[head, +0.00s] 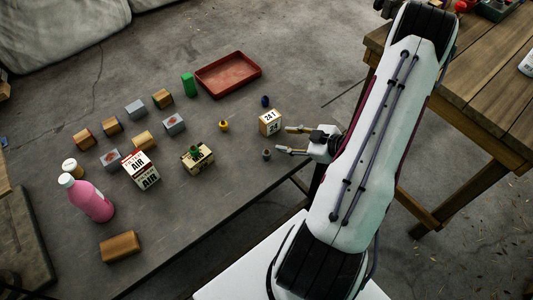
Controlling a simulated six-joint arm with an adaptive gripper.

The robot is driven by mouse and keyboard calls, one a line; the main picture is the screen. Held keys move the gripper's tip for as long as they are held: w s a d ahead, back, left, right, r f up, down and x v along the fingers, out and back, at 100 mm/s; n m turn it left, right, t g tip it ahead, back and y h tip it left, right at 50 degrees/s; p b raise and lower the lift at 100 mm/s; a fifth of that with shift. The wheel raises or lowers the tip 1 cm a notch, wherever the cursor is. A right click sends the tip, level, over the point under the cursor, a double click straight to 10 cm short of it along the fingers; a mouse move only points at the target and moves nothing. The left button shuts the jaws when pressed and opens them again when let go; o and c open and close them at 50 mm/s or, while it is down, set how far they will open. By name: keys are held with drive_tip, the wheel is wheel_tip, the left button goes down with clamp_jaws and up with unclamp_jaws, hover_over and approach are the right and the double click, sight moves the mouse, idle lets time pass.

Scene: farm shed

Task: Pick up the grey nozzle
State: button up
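The grey nozzle (267,154) is a small dark grey piece standing near the right edge of the dark table. My gripper (283,139) is open, with its two fingers apart and pointing left. Nothing shows between them. The tip of the lower finger appears just right of the grey nozzle; whether they touch, and how high the fingers are above the table, I cannot tell.
A box marked 24 (270,123) stands close to the upper fingertip. A blue nozzle (265,101) and a yellow nozzle (223,126) stand nearby.

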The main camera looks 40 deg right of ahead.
sight(269, 152)
drive_tip(key=shift+s+a+f+t+y, duration=0.25)
drive_tip(key=shift+s+a+t, duration=0.1)
drive_tip(key=shift+s+a, duration=0.1)
drive_tip(key=shift+s+a+f+t+y, duration=0.15)
drive_tip(key=shift+s+a+f+t, duration=0.1)
drive_tip(key=shift+s+a+t, duration=0.15)
drive_tip(key=shift+s+a+f+m+t+y, duration=0.15)
drive_tip(key=shift+s+a+m+t+y, duration=0.25)
drive_tip(key=shift+s+a+m+t, duration=0.9)
drive_tip(key=shift+s+a+t, duration=0.4)
drive_tip(key=shift+s+t, duration=0.05)
drive_tip(key=shift+s+a+r+m+t, duration=0.35)
drive_tip(key=shift+s+m+t, duration=0.1)
drive_tip(key=shift+t, duration=0.15)
drive_tip(key=shift+w, duration=0.15)
drive_tip(key=shift+x, duration=1.2)
drive_tip(key=shift+w, duration=0.1)
drive_tip(key=shift+x, duration=2.5)
